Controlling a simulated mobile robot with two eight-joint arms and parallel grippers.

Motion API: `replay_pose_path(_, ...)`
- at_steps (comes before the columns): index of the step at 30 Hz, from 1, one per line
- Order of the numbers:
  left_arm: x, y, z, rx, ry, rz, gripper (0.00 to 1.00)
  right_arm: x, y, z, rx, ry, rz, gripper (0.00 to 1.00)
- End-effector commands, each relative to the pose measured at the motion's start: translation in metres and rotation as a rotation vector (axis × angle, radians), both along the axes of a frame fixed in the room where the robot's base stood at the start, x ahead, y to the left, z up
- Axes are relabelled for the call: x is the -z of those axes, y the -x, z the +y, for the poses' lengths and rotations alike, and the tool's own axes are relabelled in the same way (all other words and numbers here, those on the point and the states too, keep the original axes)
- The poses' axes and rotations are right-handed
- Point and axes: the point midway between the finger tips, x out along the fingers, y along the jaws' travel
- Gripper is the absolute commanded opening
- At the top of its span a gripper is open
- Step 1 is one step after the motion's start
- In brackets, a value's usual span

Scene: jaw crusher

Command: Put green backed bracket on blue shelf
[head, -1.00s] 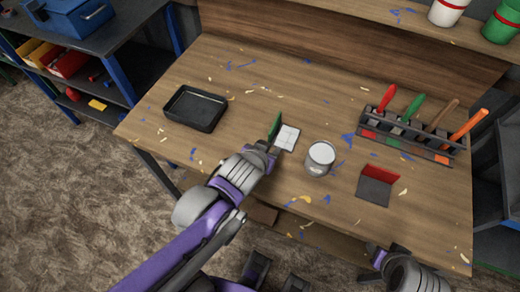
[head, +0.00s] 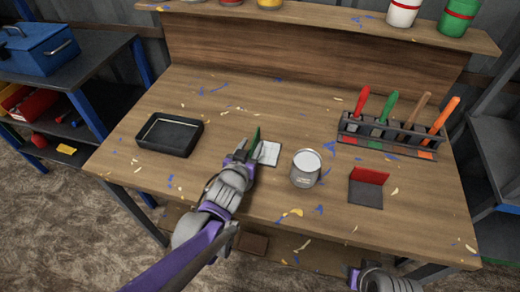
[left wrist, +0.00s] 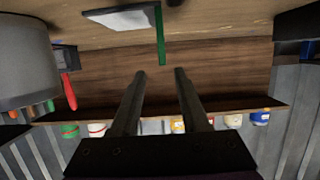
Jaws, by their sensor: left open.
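The green backed bracket (head: 268,154) stands on the workbench, with a pale flat plate and an upright green back on its left side. It also shows at the top of the left wrist view, plate (left wrist: 118,18) and green back (left wrist: 160,35). My left gripper (head: 245,146) is open and empty, its fingertips close to the green back. In the wrist view the fingers (left wrist: 160,74) point towards the green back and do not enclose it. My right gripper (head: 354,274) is partly visible at the bottom edge. A blue-framed shelf (head: 100,62) stands at the left.
A grey can (head: 305,172) stands right of the bracket. A red backed bracket (head: 366,187) and a tool rack (head: 390,137) are farther right. A black tray (head: 170,136) lies left. A blue toolbox (head: 38,48) occupies part of the shelf top. Another blue-framed shelf (head: 490,160) is at the right.

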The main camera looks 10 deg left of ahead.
Motion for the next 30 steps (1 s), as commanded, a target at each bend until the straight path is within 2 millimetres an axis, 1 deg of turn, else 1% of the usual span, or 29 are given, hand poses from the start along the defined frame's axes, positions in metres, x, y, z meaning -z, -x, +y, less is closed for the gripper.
replay_pose_path(1, 0.008, -0.007, 0.002, -0.002, 0.002, 0.001, 0.45, 0.008, 0.000, 0.000, 0.000, 0.000, 0.003, 0.50)
replay_pose_path(4, 0.016, -0.018, 0.005, -0.002, 0.001, 0.001, 0.45, 0.015, 0.000, 0.000, 0.000, 0.000, 0.005, 0.50)
replay_pose_path(6, 0.017, -0.028, 0.004, -0.001, -0.001, 0.000, 0.45, 0.016, 0.000, 0.000, 0.000, 0.000, 0.005, 0.50)
replay_pose_path(9, 0.019, -0.036, 0.004, 0.000, -0.001, 0.000, 0.45, 0.017, 0.000, 0.000, 0.000, 0.000, 0.006, 0.50)
replay_pose_path(17, 0.018, -0.037, 0.003, 0.000, 0.000, 0.000, 0.45, 0.017, 0.000, 0.000, 0.000, 0.000, 0.005, 0.50)
replay_pose_path(18, 0.018, -0.037, 0.003, 0.000, 0.000, 0.000, 0.38, 0.017, 0.000, 0.000, 0.000, 0.000, 0.005, 0.50)
replay_pose_path(20, 0.018, -0.037, 0.003, 0.000, 0.000, 0.000, 0.27, 0.017, 0.000, 0.000, 0.000, 0.000, 0.006, 0.50)
replay_pose_path(24, 0.018, -0.037, 0.003, 0.000, -0.001, 0.000, 0.02, 0.017, 0.000, 0.000, 0.000, 0.000, 0.006, 0.50)
replay_pose_path(25, 0.018, -0.037, 0.003, 0.000, 0.000, 0.000, 0.00, 0.017, 0.000, 0.000, 0.000, 0.000, 0.006, 0.50)
replay_pose_path(30, 0.018, -0.037, 0.003, 0.000, 0.000, 0.001, 0.00, 0.017, 0.000, 0.000, 0.000, 0.000, 0.006, 0.50)
